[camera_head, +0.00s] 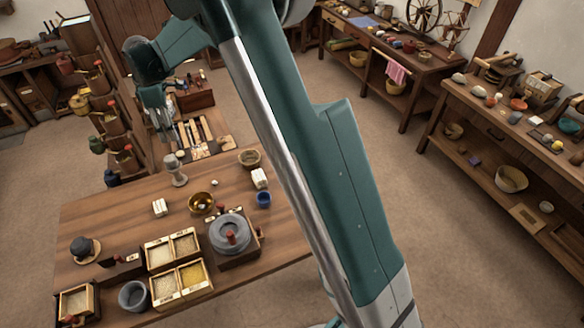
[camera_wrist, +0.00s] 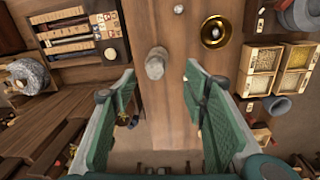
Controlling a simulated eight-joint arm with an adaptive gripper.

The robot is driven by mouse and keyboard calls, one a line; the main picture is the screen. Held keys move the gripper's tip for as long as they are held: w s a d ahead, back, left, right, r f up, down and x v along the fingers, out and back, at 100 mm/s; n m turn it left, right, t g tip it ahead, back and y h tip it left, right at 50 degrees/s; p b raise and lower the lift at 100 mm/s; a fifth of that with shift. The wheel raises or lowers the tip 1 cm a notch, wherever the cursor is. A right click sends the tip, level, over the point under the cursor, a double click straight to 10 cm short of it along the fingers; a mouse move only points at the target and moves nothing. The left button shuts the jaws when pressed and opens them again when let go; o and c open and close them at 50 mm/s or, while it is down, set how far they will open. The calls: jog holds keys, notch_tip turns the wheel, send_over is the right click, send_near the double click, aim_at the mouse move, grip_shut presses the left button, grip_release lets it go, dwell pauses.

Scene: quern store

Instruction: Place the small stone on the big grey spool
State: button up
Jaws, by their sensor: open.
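The big grey spool (camera_head: 174,170) stands upright near the far edge of the wooden table. It also shows in the wrist view (camera_wrist: 155,65), ahead of the fingers and roughly between their lines. A small pale round thing, which looks like the small stone (camera_head: 214,182), lies on the table right of the spool. It also shows near the top edge of the wrist view (camera_wrist: 178,9). My gripper (camera_wrist: 160,82) is open with nothing between its fingers. In the head view my gripper (camera_head: 160,120) hangs beyond the table's far edge, above and left of the spool.
A brass bowl (camera_head: 202,203), white blocks (camera_head: 159,207), a blue cup (camera_head: 264,199) and a grey quern (camera_head: 230,233) stand on the table. Grain boxes (camera_head: 181,286) are nearer. My arm crosses the head view and hides part of the room. Bare wood surrounds the spool.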

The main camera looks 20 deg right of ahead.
jog(key=s+d+r+m+t, duration=0.2)
jog(key=s+d+r+m, duration=0.2)
jog(key=s+d+r, duration=0.6)
jog(key=s+d+r+m+t, duration=0.1)
jog(key=s+d+r+m, duration=0.3)
jog(key=s+d+r, duration=0.5)
jog(key=s+d+f+m+t, duration=0.1)
jog(key=s+d+f+m, duration=0.1)
jog(key=s, duration=0.7)
jog(key=s+d+f+m+t, duration=0.1)
jog(key=s+d+f+m, duration=0.1)
jog(key=s, duration=0.7)
jog(key=s+d+f+m+t, duration=0.1)
jog(key=s+d+m, duration=0.3)
jog(key=s, duration=0.6)
jog(key=shift+d+f+t, duration=0.3)
jog(key=shift+d+f, duration=0.05)
jog(key=shift+f, duration=0.2)
